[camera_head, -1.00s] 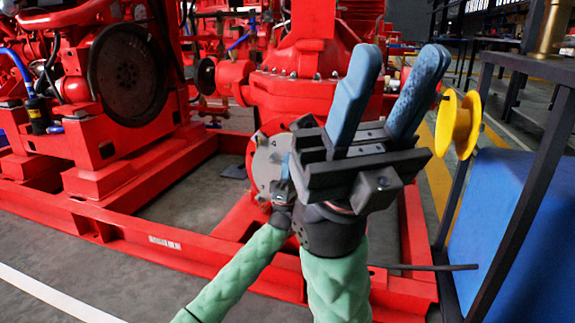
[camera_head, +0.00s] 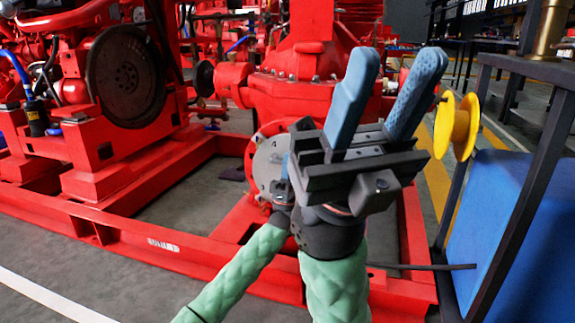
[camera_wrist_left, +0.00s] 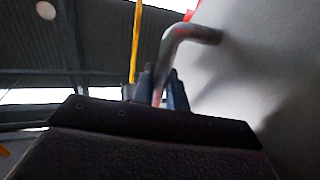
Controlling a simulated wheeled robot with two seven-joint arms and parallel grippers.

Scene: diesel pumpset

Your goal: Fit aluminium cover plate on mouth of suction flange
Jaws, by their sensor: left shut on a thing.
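The grey round cover plate (camera_head: 267,168) is upright at the red suction flange (camera_head: 252,150), in the middle of the head view. The red rim shows around its upper left edge; I cannot tell whether the plate is seated. My left gripper (camera_head: 285,168) is at the plate's front face, partly hidden behind my right gripper. In the left wrist view the left gripper (camera_wrist_left: 155,90) is shut on a bent metal handle (camera_wrist_left: 185,35) that joins the grey plate face (camera_wrist_left: 260,70). My right gripper (camera_head: 388,88) is open and empty, with blue fingers pointing up, close to the camera.
A red base frame (camera_head: 180,248) runs around the pumpset, with the red pump casing (camera_head: 290,95) above the flange. The engine and its dark flywheel (camera_head: 125,78) are at left. A yellow spool (camera_head: 457,126), a black rack and a blue box (camera_head: 505,220) stand at right.

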